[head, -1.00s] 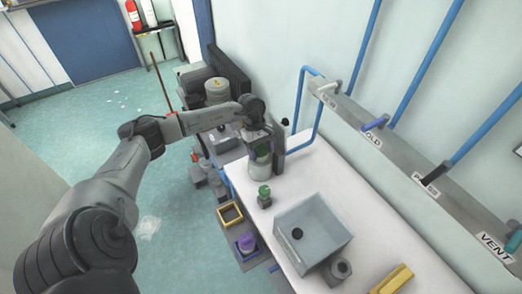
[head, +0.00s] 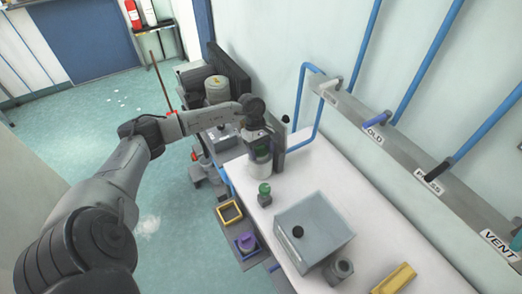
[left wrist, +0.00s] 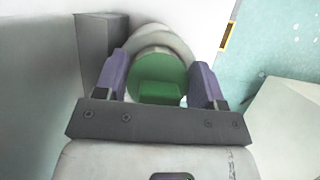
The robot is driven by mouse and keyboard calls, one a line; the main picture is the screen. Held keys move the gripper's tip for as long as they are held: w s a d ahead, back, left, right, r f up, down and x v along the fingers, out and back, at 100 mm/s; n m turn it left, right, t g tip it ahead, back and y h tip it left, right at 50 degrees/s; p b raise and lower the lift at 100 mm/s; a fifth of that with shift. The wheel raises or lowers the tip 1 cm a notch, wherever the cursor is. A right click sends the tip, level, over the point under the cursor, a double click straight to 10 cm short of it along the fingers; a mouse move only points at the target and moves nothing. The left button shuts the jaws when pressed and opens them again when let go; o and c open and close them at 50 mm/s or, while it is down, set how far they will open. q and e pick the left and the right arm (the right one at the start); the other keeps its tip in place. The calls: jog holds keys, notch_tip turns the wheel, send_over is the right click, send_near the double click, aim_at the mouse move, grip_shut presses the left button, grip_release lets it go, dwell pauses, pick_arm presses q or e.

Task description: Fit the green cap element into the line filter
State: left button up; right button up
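A green cap (left wrist: 159,75) with a raised block on its face sits inside the pale round rim (left wrist: 163,38) of what looks like the line filter. In the head view the filter's pale cylinder (head: 261,170) stands upright at the bench's far left end. My left gripper (head: 262,145) is right over its top. In the left wrist view its purple fingers (left wrist: 159,82) stand apart on either side of the cap, with gaps beside the block. Finger contact with the cap's edge is unclear. My right gripper is not in view.
A small green-topped piece (head: 264,190) stands just in front of the filter. A grey box (head: 318,222) with a black knob, a grey cylinder (head: 340,268) and a yellow block (head: 394,279) are nearer. Blue pipes line the wall at right.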

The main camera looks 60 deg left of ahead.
pick_arm(q)
jog(key=shift+o, duration=1.2)
jog(key=shift+s+a+r, duration=0.1)
jog(key=shift+a+r, duration=0.05)
jog(key=v, duration=1.3)
jog(key=shift+r, duration=0.2)
